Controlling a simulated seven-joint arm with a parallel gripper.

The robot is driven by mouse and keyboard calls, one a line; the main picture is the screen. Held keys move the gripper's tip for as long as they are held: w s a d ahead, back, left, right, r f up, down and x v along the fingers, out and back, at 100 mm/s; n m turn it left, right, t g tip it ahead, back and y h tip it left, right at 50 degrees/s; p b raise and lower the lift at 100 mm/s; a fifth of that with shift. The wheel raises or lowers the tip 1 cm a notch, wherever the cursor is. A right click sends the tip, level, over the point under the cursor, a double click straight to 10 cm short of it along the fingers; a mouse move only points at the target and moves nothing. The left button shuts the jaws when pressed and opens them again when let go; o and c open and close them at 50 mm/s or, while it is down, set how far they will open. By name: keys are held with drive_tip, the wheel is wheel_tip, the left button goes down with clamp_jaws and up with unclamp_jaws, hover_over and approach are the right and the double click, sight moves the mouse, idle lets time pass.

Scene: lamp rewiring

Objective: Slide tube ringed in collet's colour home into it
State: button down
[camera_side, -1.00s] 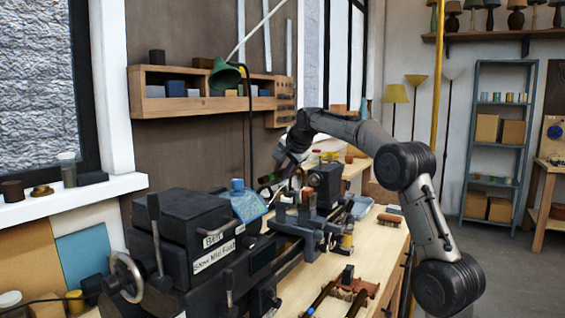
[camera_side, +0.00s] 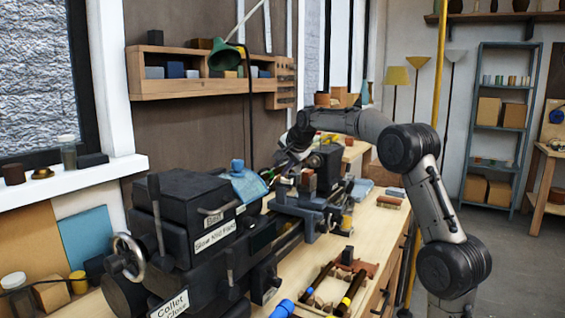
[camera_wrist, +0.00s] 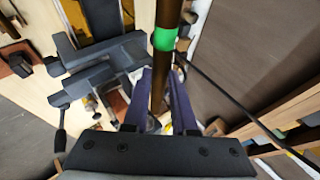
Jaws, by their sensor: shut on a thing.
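My gripper (camera_side: 285,166) is shut on a brown tube with a green ring (camera_wrist: 163,40), above the bed of the dark lathe (camera_side: 182,225). In the wrist view, the tube stands between the two fingers of my gripper (camera_wrist: 158,92), and the ring is beyond the fingertips. In the side view the green ring shows small, close to the light blue cloth on the headstock. The collet and its colour cannot be made out; the headstock hides that area. The tube is apart from the headstock's front as far as I can see.
More tubes lie on a brown rack on the bench, one with a blue end (camera_side: 283,308) and one with a yellow band (camera_side: 346,301). A "Collet Close" label (camera_side: 169,304) is at the lathe's front. The green lamp (camera_side: 226,56) hangs behind. The bench's right front is partly clear.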

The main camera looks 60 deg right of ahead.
drive_tip(key=f, duration=0.2)
drive_tip(key=shift+a+f, duration=0.35)
drive_tip(key=shift+f, duration=0.05)
drive_tip(key=shift+a, duration=1.7)
idle(1.3)
drive_tip(key=c, duration=0.6)
unclamp_jaws()
drive_tip(key=shift+c, duration=0.2)
drive_tip(key=shift+f, duration=0.1)
